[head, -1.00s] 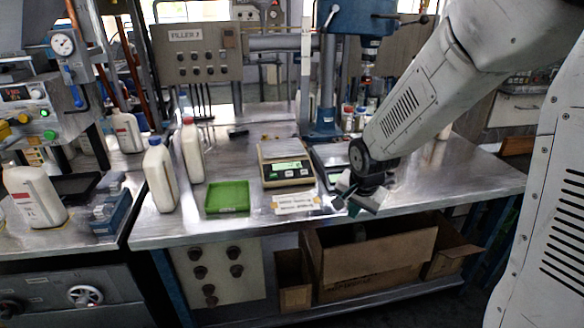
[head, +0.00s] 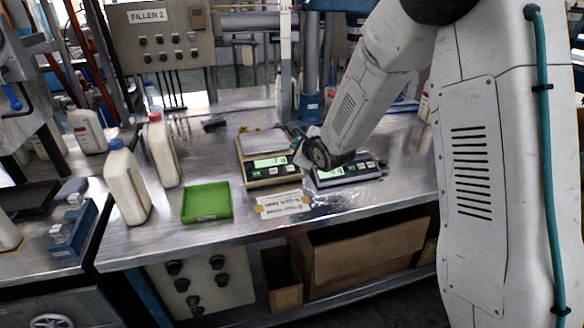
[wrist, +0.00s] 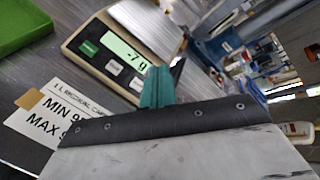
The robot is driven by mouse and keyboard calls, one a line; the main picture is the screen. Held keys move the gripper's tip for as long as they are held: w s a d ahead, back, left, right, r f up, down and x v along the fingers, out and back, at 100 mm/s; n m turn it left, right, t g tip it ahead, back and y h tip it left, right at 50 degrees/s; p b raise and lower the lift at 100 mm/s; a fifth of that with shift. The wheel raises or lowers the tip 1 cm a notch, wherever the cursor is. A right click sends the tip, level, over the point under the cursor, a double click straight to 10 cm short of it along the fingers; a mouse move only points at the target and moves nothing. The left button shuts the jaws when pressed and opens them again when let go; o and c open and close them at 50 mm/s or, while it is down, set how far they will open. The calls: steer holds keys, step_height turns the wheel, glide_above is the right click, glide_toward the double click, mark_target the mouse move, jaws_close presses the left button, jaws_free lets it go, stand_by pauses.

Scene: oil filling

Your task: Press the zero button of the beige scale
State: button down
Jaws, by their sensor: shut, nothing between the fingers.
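The beige scale (head: 270,172) stands on the steel bench, with a metal pan and a lit green display. In the wrist view the beige scale (wrist: 76,42) fills the upper left and its display reads -7 g. A green button (wrist: 90,47) and pale buttons (wrist: 110,68) lie along its front panel; their labels are too small to read. My gripper (wrist: 165,82) shows teal fingers, shut and empty, overlapping the scale's right front corner in the picture. I cannot tell whether they touch it. In the head view the fingers are mostly hidden by my arm.
A second, darker scale (head: 348,174) stands just right, partly behind my arm. A label card (head: 283,204) lies in front of the beige scale. A green tray (head: 207,202) and white bottles (head: 127,185) stand left. Cardboard boxes (head: 350,258) sit below the bench.

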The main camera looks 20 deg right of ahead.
mark_target(290, 169)
steer(key=shift+a+f, duration=0.1)
steer(key=shift+w+f, duration=0.5)
steer(key=shift+f, duration=0.85)
steer(key=shift+w+f, duration=0.55)
steer(key=shift+f, duration=0.8)
steer(key=shift+w+f, duration=0.5)
steer(key=shift+f, duration=0.85)
steer(key=shift+w+f, duration=0.15)
steer(key=shift+f, duration=0.2)
steer(key=shift+w+f, duration=0.1)
steer(key=shift+f, duration=0.3)
steer(key=shift+s+r, duration=0.25)
steer(key=shift+r, duration=0.55)
